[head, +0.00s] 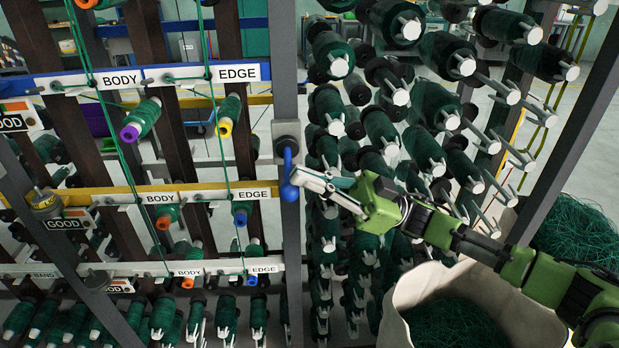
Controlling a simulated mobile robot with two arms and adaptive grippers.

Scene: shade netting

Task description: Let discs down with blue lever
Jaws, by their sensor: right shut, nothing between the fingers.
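The blue lever (288,176) hangs from a grey pivot on the upright grey post, left of centre in the head view. My right gripper (298,178) reaches in from the right with its silver fingers shut. Its tips are right beside the lever; I cannot tell whether they touch it. Nothing shows between the fingers. My left gripper is not in view.
Left of the post, rails labelled BODY and EDGE carry green thread spools (141,119). Right of it stands a dense rack of green bobbins (381,130) on pegs. A pale bin (402,306) with green netting stands below my right arm. Another grey post (570,125) stands at right.

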